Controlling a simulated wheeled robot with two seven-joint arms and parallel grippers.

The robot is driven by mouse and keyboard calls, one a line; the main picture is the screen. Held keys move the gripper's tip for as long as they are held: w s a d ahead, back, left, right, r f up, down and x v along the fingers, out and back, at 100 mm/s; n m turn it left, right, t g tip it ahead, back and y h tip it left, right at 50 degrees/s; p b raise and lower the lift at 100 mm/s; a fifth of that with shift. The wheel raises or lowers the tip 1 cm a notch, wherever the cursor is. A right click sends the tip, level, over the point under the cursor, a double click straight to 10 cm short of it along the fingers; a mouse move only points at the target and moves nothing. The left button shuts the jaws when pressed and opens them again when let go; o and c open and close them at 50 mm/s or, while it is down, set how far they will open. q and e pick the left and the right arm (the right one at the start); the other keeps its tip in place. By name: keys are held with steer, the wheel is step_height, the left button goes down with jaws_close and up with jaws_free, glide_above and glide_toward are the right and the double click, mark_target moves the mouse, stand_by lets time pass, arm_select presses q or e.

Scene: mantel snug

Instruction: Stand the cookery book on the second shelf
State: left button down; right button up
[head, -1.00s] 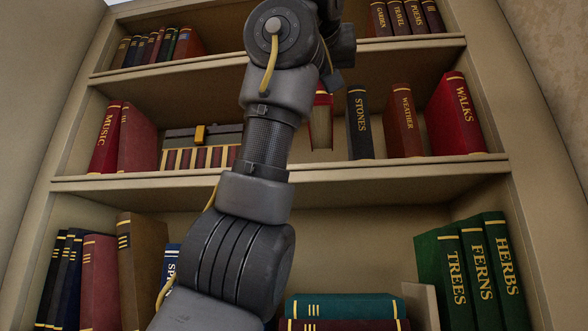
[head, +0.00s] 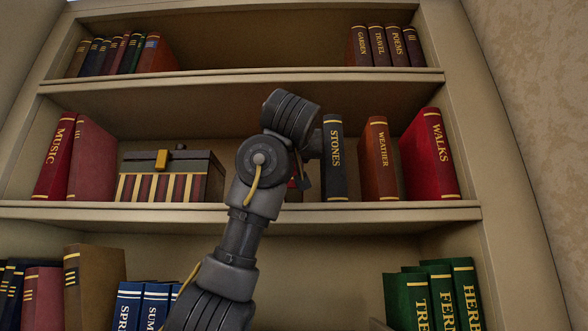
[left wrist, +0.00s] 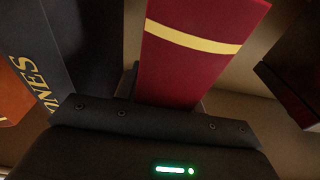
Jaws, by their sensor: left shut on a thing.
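A red book with a yellow band (left wrist: 195,50) fills the upper middle of the left wrist view; no title shows on it. In the head view only a small red part of it (head: 293,184) shows behind my left arm, between the striped box and the STONES book on the middle shelf (head: 380,212). My left gripper (left wrist: 166,98) is shut on the red book. In the head view the gripper is mostly hidden behind my own wrist. I cannot tell whether the book rests on the board. My right gripper is in neither view.
The dark STONES book (head: 334,160) stands close on the right, followed by WEATHER (head: 379,160) and WALKS (head: 430,155). The striped box with a gold clasp (head: 165,178) is on the left, then MUSIC (head: 56,155). Shelf boards lie above and below.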

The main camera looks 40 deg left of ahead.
mark_target(294, 196)
arm_select(q)
steer(key=shift+w+a, duration=0.25)
steer(key=shift+w, duration=0.1)
step_height(294, 196, down, 3)
steer(key=shift+r+p, duration=0.15)
steer(key=shift+p, duration=0.5)
steer(key=shift+f, duration=0.35)
steer(key=c, duration=0.9)
jaws_free()
steer(key=shift+f, duration=0.1)
steer(key=shift+d, duration=0.1)
steer(key=shift+s, duration=0.15)
steer(key=shift+b+v, duration=3.55)
steer(key=shift+v, duration=2.4)
